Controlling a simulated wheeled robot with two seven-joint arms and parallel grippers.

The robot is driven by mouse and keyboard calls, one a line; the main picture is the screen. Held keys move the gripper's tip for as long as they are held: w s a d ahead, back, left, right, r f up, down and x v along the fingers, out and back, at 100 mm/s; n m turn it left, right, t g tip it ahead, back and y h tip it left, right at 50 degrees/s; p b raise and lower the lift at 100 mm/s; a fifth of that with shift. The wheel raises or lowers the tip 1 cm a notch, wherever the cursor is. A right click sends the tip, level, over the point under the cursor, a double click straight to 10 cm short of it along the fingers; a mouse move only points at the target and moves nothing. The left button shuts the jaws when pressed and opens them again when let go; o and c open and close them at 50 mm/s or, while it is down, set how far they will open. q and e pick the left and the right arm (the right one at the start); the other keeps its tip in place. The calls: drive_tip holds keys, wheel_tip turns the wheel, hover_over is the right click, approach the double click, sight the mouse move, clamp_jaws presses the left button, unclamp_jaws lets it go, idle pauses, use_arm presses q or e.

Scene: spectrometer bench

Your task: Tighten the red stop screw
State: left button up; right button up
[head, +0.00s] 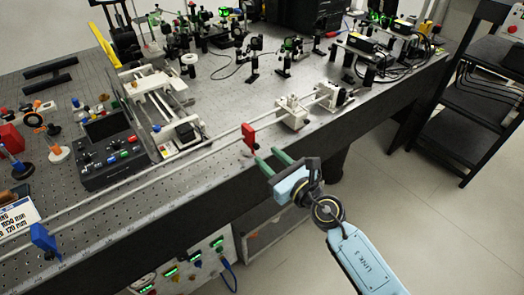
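The red stop (249,134) is a small upright block on the long pale rail (208,147) along the bench's front edge. Its screw is too small to make out. My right gripper (267,156) comes in from the lower right, with two green fingers pointing at the red stop. The fingers are parted with nothing seen between them. The tips are just below and right of the stop in the picture; I cannot tell whether they touch it. My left gripper is not in view.
A blue stop (43,239) sits on the rail at the lower left. White carriages (293,113) stand on the rail to the right. A black control box (107,150) stands behind the rail. Optics crowd the back of the bench.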

sight(258, 147)
drive_tip(key=shift+b+x, duration=0.3)
drive_tip(key=shift+x, duration=1.65)
clamp_jaws()
